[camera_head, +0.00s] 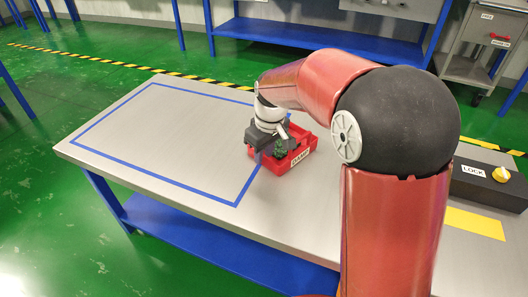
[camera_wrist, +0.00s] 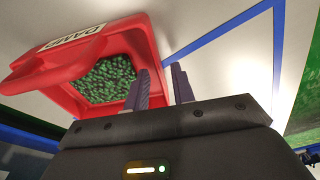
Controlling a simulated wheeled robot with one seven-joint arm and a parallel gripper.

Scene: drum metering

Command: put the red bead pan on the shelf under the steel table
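The red bead pan (camera_head: 303,148) sits on the steel table (camera_head: 200,120), at the right side of the blue taped rectangle, with dark green beads in it. It also shows in the wrist view (camera_wrist: 72,92), with a white label on its front. My gripper (camera_wrist: 162,86) is open at the pan's side wall. One finger is on the bead side and the other outside, with a gap still visible between them. In the head view my wrist partly hides the pan. The blue shelf (camera_head: 200,235) under the table shows along the near side and looks bare there.
A dark box (camera_head: 480,185) with a LOCK label and yellow knob stands on the table at right, near a yellow strip (camera_head: 475,222). The table left of the pan is clear. Blue benches and a grey cart (camera_head: 485,45) stand behind.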

